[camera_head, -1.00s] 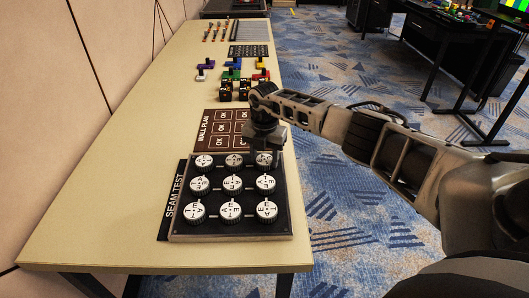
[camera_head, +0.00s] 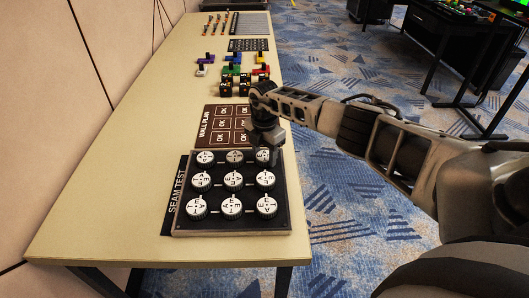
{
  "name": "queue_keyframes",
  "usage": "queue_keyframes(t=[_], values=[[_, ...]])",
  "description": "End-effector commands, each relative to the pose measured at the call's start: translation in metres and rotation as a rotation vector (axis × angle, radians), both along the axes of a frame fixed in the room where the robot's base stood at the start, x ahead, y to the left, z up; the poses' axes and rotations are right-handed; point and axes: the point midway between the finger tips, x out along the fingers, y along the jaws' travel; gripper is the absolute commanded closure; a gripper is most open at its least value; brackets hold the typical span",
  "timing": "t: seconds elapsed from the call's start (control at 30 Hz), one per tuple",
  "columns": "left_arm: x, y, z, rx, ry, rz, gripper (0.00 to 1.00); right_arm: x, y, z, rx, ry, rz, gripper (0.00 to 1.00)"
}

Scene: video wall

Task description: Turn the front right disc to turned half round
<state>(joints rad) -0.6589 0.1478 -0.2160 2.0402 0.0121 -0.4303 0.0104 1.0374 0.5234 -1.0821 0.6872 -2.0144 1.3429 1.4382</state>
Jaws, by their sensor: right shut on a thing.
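A dark board marked SEAM TEST (camera_head: 176,203) lies on the near part of the table and carries several round white discs with black marks, in rows of three. The board's lettering runs up its left side, so its front right disc (camera_head: 264,158) is the one at the far right in the picture. My right gripper (camera_head: 264,155) points down onto this disc and is shut on it. The fingers hide part of its face, so its exact angle is hard to read. My left gripper is out of view.
A brown WALL PLAN board (camera_head: 209,126) with OK squares lies just beyond. Dark blocks (camera_head: 226,89) and coloured pieces (camera_head: 232,69) stand farther back. The table (camera_head: 100,190) is clear on the left; its right edge is close to the board.

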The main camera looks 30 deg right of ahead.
Motion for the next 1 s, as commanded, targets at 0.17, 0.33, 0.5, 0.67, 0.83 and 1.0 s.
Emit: queue_keyframes(t=[0.17,0.33,0.5,0.67,0.83,1.0], values=[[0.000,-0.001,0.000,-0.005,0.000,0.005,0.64,0.001,-0.001,0.001,-0.002,-0.004,0.000,0.76],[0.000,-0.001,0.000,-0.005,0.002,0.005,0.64,0.001,-0.001,0.001,-0.001,-0.003,0.000,0.31],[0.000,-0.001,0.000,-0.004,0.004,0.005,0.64,0.000,-0.001,0.001,-0.001,-0.001,0.001,0.31],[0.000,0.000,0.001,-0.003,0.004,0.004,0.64,0.001,-0.001,0.008,-0.001,-0.002,0.001,0.31],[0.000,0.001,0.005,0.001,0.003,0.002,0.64,0.001,-0.001,0.036,-0.001,-0.004,0.002,0.31],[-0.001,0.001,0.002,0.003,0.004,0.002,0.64,0.001,-0.001,0.078,-0.002,-0.007,0.002,0.31]])
